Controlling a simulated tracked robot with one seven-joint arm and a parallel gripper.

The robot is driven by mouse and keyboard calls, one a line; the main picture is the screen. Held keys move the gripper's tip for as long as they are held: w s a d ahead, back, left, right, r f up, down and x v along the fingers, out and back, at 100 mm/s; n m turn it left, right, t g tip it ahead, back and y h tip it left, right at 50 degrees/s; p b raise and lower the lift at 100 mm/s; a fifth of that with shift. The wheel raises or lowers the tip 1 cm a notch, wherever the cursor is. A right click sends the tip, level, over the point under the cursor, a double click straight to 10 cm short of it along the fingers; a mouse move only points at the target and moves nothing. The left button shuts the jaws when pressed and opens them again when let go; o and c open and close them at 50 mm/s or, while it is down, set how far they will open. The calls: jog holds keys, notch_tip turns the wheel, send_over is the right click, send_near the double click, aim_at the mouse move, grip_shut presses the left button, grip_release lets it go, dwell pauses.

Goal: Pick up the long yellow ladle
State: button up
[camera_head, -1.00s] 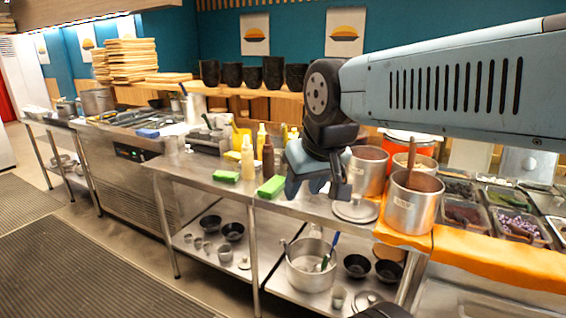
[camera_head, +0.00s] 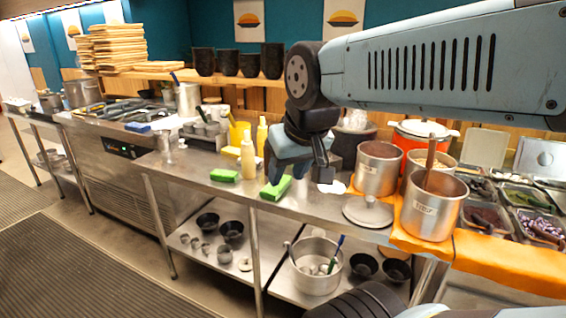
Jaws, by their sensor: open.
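I cannot make out a long yellow ladle for certain. A silver pot labelled syrup (camera_head: 431,212) holds a utensil with a long brown handle (camera_head: 431,158). On the lower shelf, a steel pot (camera_head: 315,275) holds utensils with blue and green handles. My gripper (camera_head: 304,178) is open and appears empty. It hangs in front of the steel counter, left of the metal pots, and hides part of the counter behind it.
The steel counter (camera_head: 215,190) carries green sponges (camera_head: 276,188), yellow bottles (camera_head: 248,155) and a pot lid (camera_head: 368,211). An orange cloth (camera_head: 510,268) and topping trays (camera_head: 490,216) lie right. Black bowls (camera_head: 363,265) sit below. The floor (camera_head: 70,260) at left is clear.

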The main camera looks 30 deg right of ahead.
jog(key=shift+o, duration=1.3)
jog(key=shift+w+d, duration=0.1)
jog(key=shift+w, duration=0.2)
jog(key=w+d+t, duration=0.1)
jog(key=w+d, duration=0.1)
jog(key=w, duration=0.2)
jog(key=w+d+t+h, duration=0.1)
jog(key=w+d, duration=0.2)
jog(key=w, duration=0.2)
jog(key=w+d+t+h, duration=0.1)
jog(key=w+d, duration=0.2)
jog(key=w, duration=0.1)
jog(key=shift+w+f+m, duration=0.1)
jog(key=shift+w+m, duration=0.25)
jog(key=shift+m, duration=0.05)
jog(key=w+d+f+n+t, duration=0.1)
jog(key=w+d+f+t, duration=0.15)
jog(key=w+d, duration=0.4)
jog(key=w+d+f+n+t, duration=0.1)
jog(key=w+d+f+t, duration=0.15)
jog(key=w+d, duration=0.4)
jog(key=w+d+f+n+t+y, duration=0.2)
jog(key=w+d+f+t+y, duration=0.1)
jog(key=w+f+t, duration=0.15)
jog(key=shift+w+a, duration=0.15)
jog(key=shift+w, duration=6.45)
